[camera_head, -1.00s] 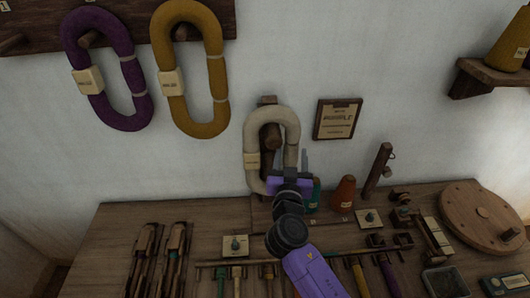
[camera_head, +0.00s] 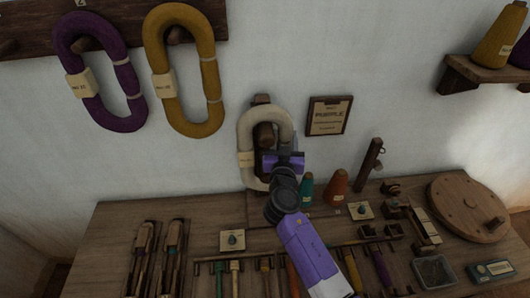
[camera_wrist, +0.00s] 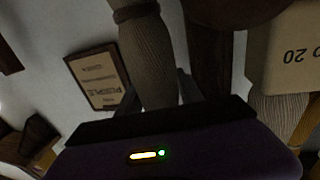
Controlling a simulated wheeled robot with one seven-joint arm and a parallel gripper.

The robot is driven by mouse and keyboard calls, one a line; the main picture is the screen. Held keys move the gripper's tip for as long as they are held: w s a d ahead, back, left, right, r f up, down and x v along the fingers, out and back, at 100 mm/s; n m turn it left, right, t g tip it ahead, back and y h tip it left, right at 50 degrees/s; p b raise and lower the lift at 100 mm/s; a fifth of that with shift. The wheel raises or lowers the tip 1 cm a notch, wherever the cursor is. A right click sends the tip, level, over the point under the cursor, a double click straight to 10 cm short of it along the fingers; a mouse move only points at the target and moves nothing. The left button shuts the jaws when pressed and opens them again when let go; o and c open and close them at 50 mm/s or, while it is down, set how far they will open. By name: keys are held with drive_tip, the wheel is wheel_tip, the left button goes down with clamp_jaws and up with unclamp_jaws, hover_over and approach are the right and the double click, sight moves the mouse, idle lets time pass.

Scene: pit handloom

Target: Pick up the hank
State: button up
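The beige hank (camera_head: 245,140) hangs in an upright loop on a wooden peg stand at the back of the bench, a pale label on its left strand. My gripper (camera_head: 284,152) is at the hank's right strand, covering part of it. In the wrist view, the hank's ribbed strand (camera_wrist: 150,60) runs down between the two fingertips of my gripper (camera_wrist: 156,88), one on each side. The fingers are apart, with what look like slight gaps to the strand. The strand's lower end is hidden behind the gripper body. The label (camera_wrist: 290,50) shows upside down at right.
A purple hank (camera_head: 69,55) and a mustard hank (camera_head: 157,65) hang on the wall rack at upper left. A framed sign (camera_head: 328,116) is right of the beige hank. Green (camera_head: 306,190) and orange (camera_head: 337,187) cones stand close at right. Tools crowd the bench front.

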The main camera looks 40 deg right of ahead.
clamp_jaws()
drive_tip(key=shift+r, duration=0.1)
drive_tip(key=shift+s+a+r+b, duration=0.25)
drive_tip(key=shift+r+b, duration=0.1)
drive_tip(key=shift+r, duration=0.15)
drive_tip(key=f+b+v, duration=0.2)
drive_tip(key=b+v, duration=0.4)
drive_tip(key=v, duration=1.4)
drive_tip(key=shift+s+b, duration=0.4)
drive_tip(key=shift+s, duration=0.25)
